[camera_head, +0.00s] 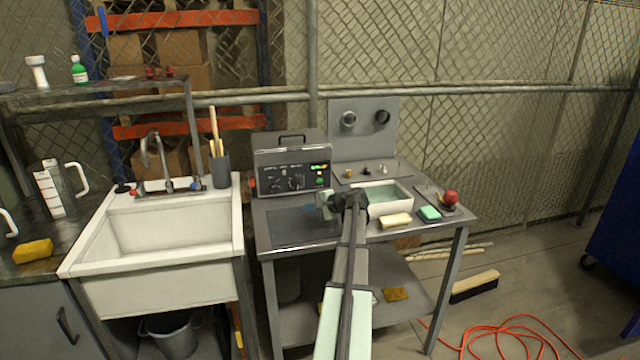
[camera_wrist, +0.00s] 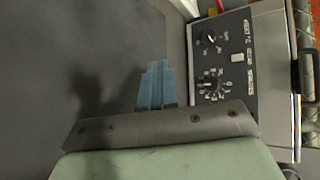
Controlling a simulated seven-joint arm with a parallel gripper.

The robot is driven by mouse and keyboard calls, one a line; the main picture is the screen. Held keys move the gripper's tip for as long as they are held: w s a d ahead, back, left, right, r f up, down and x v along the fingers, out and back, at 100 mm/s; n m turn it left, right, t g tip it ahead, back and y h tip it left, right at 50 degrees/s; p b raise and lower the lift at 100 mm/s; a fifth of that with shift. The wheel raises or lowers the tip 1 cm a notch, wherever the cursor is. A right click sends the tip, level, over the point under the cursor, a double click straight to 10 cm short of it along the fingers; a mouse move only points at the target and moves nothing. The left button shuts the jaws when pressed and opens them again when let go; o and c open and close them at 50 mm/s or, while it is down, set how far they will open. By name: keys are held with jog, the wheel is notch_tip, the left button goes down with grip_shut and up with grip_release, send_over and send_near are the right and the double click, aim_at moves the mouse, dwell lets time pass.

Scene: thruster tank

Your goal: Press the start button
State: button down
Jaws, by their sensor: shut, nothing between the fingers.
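A grey control box (camera_head: 292,165) with a black front panel stands at the back of the metal table. Its panel has knobs, a lit display (camera_head: 318,168) and a small green button (camera_head: 320,182). In the wrist view, part of the panel (camera_wrist: 222,62) shows two dark knobs and a pale square key (camera_wrist: 237,57); I cannot read which control is the start button. My gripper (camera_wrist: 155,85) has its blue fingers shut and empty. They are left of the panel in the wrist view, apart from it, over the dark mat (camera_head: 290,228).
A white sink (camera_head: 160,235) stands on the left. The mat before the box is clear.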

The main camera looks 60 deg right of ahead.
aim_at(320, 181)
jog(key=s+d, duration=0.1)
jog(key=d, duration=0.2)
jog(key=s+d+m+h, duration=0.1)
jog(key=d, duration=0.2)
jog(key=s+d+r+m, duration=0.1)
jog(key=d, duration=0.2)
jog(key=shift+s+d+h, duration=0.3)
jog(key=shift+d, duration=0.1)
jog(key=shift+w+d, duration=3.1)
jog(key=shift+w, duration=0.05)
jog(key=shift+w+d, duration=0.1)
jog(key=shift+w+d, duration=0.15)
jog(key=shift+d, duration=0.05)
jog(key=shift+w+d, duration=0.3)
jog(key=shift+w, duration=0.05)
dwell(0.7)
jog(key=shift+s+a, duration=0.65)
dwell(0.5)
